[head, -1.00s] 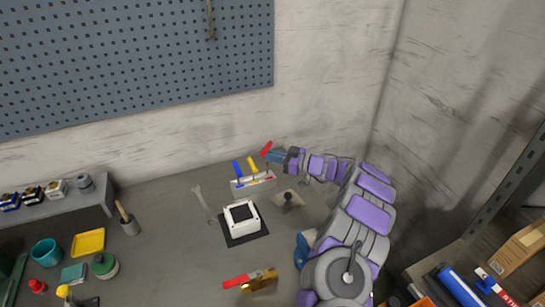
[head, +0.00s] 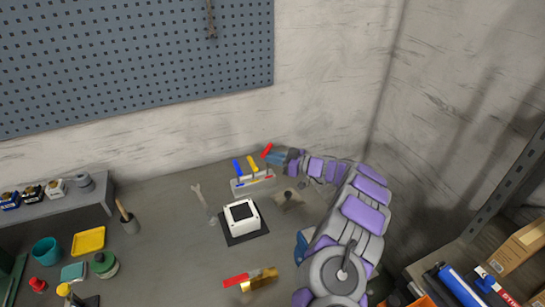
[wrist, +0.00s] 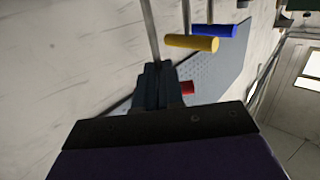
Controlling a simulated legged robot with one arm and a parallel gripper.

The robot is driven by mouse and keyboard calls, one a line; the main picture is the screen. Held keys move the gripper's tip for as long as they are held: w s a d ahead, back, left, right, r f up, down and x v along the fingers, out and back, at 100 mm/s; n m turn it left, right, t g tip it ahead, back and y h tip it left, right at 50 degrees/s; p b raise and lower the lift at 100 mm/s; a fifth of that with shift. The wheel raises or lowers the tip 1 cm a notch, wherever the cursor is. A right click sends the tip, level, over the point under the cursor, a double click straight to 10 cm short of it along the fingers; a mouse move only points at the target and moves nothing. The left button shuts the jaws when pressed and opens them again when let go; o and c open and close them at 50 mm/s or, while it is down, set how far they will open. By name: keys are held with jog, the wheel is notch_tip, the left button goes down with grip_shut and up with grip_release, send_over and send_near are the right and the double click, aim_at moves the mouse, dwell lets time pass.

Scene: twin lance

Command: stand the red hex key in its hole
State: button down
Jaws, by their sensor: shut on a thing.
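My gripper (head: 275,156) is shut on the red hex key (head: 267,150). The key's red handle tilts above the right end of the pale holder block (head: 240,188). The blue hex key (head: 238,168) and the yellow hex key (head: 253,165) stand in the block, to the left of my gripper. A small red mark shows at the block's right end. In the wrist view my fingers (wrist: 160,85) are closed, with the red handle (wrist: 188,88) partly hidden behind them. The yellow handle (wrist: 190,42) and the blue handle (wrist: 214,30) lie beyond. I cannot tell whether the red key's tip touches the block.
A white box (head: 241,216) on a dark mat stands in front of the block. A wrench (head: 203,202) lies to its left and a small plate with a dark knob (head: 288,197) to its right. A red-handled brass tool (head: 258,280) lies nearer. The wall is close behind.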

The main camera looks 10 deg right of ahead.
jog(key=shift+f, duration=1.85)
jog(key=shift+r, duration=0.15)
jog(key=shift+r, duration=2.05)
jog(key=shift+f, duration=2.2)
dwell(0.5)
jog(key=c, duration=1.2)
grip_release()
jog(key=p+v, duration=0.2)
jog(key=v, duration=1.5)
jog(key=shift+d+p, duration=0.25)
jog(key=shift+p, duration=0.15)
